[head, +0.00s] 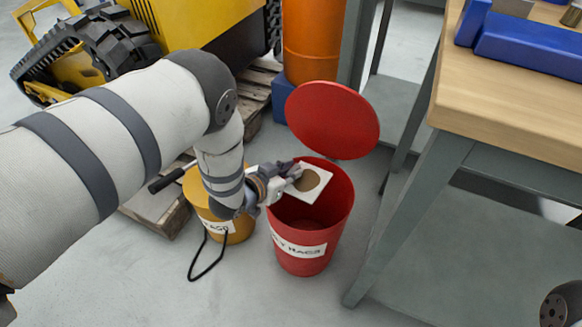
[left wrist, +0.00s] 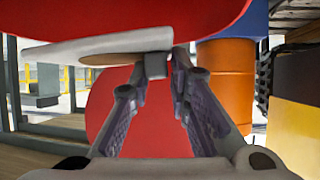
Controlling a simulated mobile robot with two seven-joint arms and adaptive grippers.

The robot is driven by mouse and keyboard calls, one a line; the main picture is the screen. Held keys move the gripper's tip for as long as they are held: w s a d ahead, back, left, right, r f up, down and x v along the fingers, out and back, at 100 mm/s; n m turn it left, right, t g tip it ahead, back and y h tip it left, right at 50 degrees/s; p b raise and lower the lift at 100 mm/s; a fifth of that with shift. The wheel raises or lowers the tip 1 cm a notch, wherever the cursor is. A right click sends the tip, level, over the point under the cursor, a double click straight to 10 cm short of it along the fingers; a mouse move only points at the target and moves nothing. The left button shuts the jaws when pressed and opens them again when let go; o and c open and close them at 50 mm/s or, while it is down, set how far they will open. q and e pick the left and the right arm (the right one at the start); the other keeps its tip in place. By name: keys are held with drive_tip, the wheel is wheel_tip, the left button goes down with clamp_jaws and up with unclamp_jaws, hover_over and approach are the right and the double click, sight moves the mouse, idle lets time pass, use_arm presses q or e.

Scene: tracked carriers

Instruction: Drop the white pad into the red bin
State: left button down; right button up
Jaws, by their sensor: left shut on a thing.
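The white pad (head: 304,194) is a flat square with a round brown patch. My left gripper (head: 292,174) is shut on its left edge. The pad is held tilted over the mouth of the red bin (head: 311,245), near the rim; I cannot tell if it touches the rim. The bin stands on the floor, its round red lid (head: 332,120) raised at the back. In the left wrist view the pad (left wrist: 75,50) shows at the fingertips (left wrist: 165,62), with red surfaces above and behind.
A yellow bucket (head: 238,228) with a black handle stands left of the bin, partly behind my left arm. A workbench (head: 510,110) with blue objects is at the right. An orange barrel (head: 312,40) and yellow machine are behind. Floor in front is clear.

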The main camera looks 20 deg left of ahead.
use_arm(q)
wheel_tip(320, 180, down, 2)
drive_tip(key=shift+f+b, duration=0.25)
drive_tip(key=shift+b, duration=0.35)
drive_tip(key=shift+r, duration=0.2)
drive_tip(key=c, duration=1.4)
unclamp_jaws()
drive_tip(key=shift+w, duration=0.1)
drive_tip(key=v, duration=1.2)
drive_tip(key=shift+f, duration=0.15)
